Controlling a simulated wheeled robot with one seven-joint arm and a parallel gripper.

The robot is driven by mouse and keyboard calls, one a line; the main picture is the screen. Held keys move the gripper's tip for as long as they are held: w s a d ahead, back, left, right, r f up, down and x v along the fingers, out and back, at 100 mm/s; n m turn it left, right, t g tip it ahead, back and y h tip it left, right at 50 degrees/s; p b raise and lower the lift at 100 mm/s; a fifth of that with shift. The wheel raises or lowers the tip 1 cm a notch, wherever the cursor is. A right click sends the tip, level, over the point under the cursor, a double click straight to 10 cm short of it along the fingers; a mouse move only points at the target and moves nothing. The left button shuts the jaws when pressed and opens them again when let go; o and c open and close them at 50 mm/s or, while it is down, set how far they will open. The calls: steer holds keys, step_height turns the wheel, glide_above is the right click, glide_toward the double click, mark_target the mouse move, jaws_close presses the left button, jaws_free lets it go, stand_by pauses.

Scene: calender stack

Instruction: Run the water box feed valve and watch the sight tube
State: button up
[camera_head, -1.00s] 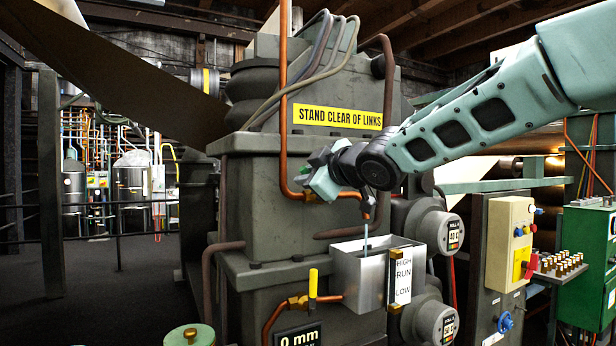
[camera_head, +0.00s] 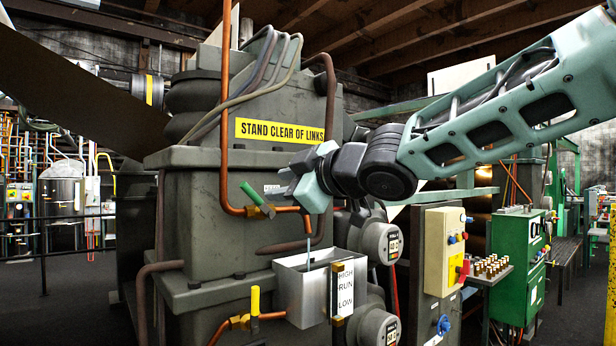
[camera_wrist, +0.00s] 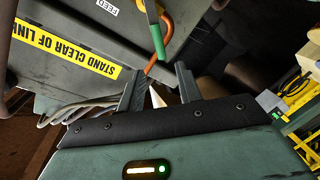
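The feed valve has a green lever (camera_head: 257,199) slanting across the copper pipe under a small FEED label (camera_head: 272,189). The lever also shows at the top of the wrist view (camera_wrist: 156,35). My gripper (camera_head: 286,182) is just right of the lever. In the wrist view its two fingers (camera_wrist: 160,88) are apart with nothing held, and the lever lies beyond their tips. The grey metal water box (camera_head: 300,292) sits below the valve, with a thin bluish stream entering it. The brass-ended sight tube (camera_head: 336,290) stands beside the HIGH, RUN, LOW plate (camera_head: 346,289); its level is too small to read.
A yellow-handled valve (camera_head: 255,300) is on the pipe left of the water box. Two round gauges (camera_head: 388,243) are at its right. A yellow STAND CLEAR OF LINKS sign (camera_head: 280,130) is above. A cream control box (camera_head: 442,247) stands farther right.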

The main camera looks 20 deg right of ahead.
steer(key=p+v, duration=0.3)
steer(key=v, duration=0.3)
steer(key=shift+p, duration=0.35)
steer(key=shift+s, duration=0.1)
stand_by(7.0)
